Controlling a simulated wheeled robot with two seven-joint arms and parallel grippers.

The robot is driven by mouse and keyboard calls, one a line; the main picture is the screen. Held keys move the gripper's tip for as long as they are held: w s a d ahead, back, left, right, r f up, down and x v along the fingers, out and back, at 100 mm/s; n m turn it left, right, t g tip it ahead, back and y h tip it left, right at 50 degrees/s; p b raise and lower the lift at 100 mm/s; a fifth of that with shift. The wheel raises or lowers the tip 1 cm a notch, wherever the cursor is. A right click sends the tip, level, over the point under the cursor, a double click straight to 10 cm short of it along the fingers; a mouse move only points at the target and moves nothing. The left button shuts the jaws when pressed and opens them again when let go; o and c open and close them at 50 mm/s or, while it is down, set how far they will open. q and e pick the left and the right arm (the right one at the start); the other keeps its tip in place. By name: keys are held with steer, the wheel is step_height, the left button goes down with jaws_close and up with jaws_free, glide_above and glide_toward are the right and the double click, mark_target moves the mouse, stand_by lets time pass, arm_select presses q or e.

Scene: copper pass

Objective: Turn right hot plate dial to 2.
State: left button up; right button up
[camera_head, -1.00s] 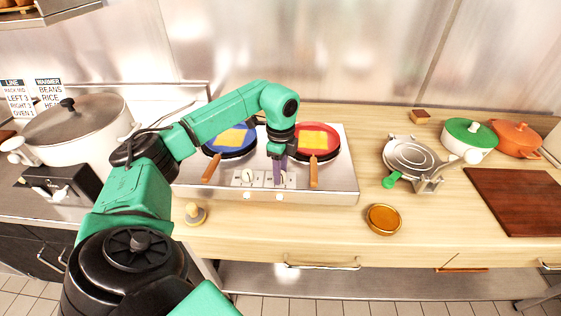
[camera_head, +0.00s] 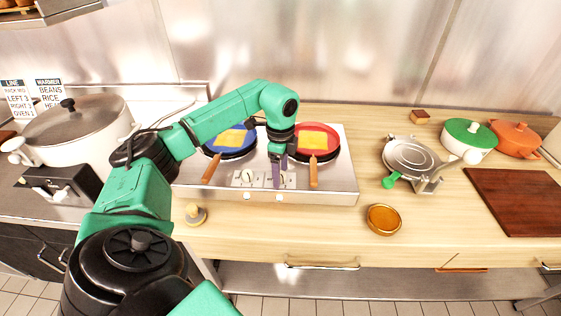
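The hot plate (camera_head: 335,195) is a steel unit on the wooden counter with two dials on its top front. The left dial (camera_head: 248,176) is white and in clear view. The right dial (camera_head: 282,179) is mostly hidden by my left gripper (camera_head: 277,183), whose purple fingers point down at it. I cannot tell whether the fingers close on the dial or only stand over it, nor read its setting. A blue pan (camera_head: 244,150) and a red pan (camera_head: 327,132), each with yellow food, sit on the burners. My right gripper is not in view.
Pan handles (camera_head: 313,172) reach forward on both sides of the dials. A large pot (camera_head: 78,135) stands left. A tortilla press (camera_head: 410,158), green-lidded pot (camera_head: 470,134), orange pot (camera_head: 515,138), cutting board (camera_head: 515,200) and amber dish (camera_head: 383,218) are right. A small knobbed object (camera_head: 195,213) stands front left.

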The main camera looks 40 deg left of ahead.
arm_select(q)
step_height(320, 180, up, 8)
steer(key=shift+f+b, duration=0.1)
steer(key=shift+b, duration=0.7)
step_height(320, 180, up, 7)
steer(key=p, duration=0.3)
steer(key=shift+f, duration=0.15)
